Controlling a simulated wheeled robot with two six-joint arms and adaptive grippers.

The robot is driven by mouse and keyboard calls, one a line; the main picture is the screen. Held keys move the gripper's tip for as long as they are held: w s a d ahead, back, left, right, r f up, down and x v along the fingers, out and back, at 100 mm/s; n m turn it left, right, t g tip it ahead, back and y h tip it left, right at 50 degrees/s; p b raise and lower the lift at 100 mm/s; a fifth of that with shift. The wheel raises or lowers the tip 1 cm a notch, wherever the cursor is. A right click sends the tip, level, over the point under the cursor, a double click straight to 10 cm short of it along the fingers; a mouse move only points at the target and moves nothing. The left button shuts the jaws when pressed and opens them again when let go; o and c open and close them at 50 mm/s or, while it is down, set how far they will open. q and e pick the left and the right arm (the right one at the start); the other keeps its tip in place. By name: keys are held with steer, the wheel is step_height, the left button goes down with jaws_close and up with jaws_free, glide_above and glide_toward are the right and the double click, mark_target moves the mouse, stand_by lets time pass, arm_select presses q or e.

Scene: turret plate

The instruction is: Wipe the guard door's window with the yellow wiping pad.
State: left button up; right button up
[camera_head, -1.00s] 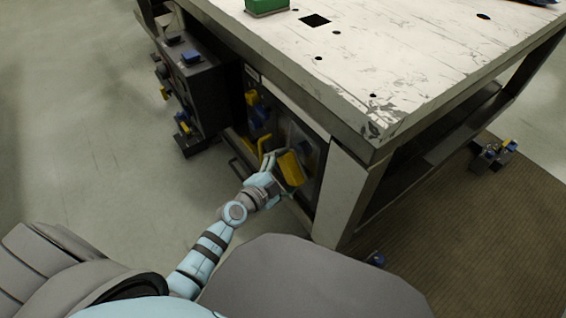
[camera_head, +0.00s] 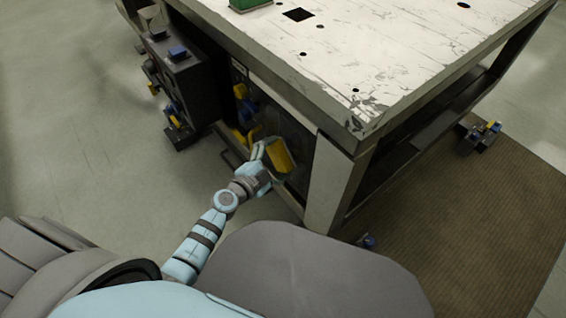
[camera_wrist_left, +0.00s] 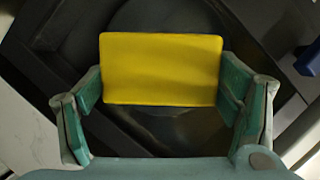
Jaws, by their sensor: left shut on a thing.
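My left gripper (camera_head: 266,158) is shut on the yellow wiping pad (camera_head: 281,155) in front of the table's side. In the left wrist view the pad (camera_wrist_left: 160,69) sits between the two green fingers of the left gripper (camera_wrist_left: 165,100). Behind it is a dark window (camera_wrist_left: 183,20) of the guard door, which also shows in the head view (camera_head: 297,138), partly hidden by the pad and hand. I cannot tell whether the pad touches the window. My right gripper is not in view.
A worn white table (camera_head: 340,50) with a metal edge stands above the door, with a green block (camera_head: 250,4) on top. A dark cabinet (camera_head: 182,85) with blue and yellow parts stands to the left. A brown mat (camera_head: 470,220) lies at right. The floor at left is clear.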

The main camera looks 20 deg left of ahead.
mark_target(267, 150)
arm_select(q)
steer(key=shift+w+a, duration=0.55)
steer(key=shift+a, duration=0.35)
steer(key=shift+w+a, duration=0.55)
steer(key=shift+a, duration=0.3)
steer(key=shift+r+p, duration=0.85)
steer(key=shift+r, duration=0.05)
steer(key=s+d, duration=0.1)
steer(key=d+p, duration=0.1)
steer(key=shift+s+d, duration=0.35)
steer(key=shift+s, duration=0.05)
steer(key=shift+s+d+f+p, duration=0.1)
steer(key=shift+s+d+p, duration=0.3)
steer(key=shift+d, duration=0.55)
steer(key=shift+s+d+f+p, duration=0.1)
steer(key=shift+s+d+p, duration=0.1)
steer(key=shift+s+d, duration=0.6)
steer(key=shift+w+d, duration=0.1)
steer(key=shift+w, duration=0.1)
steer(key=shift+s, duration=0.1)
steer(key=s+a, duration=0.2)
steer(key=s, duration=0.1)
steer(key=s+a, duration=0.1)
steer(key=s, duration=0.1)
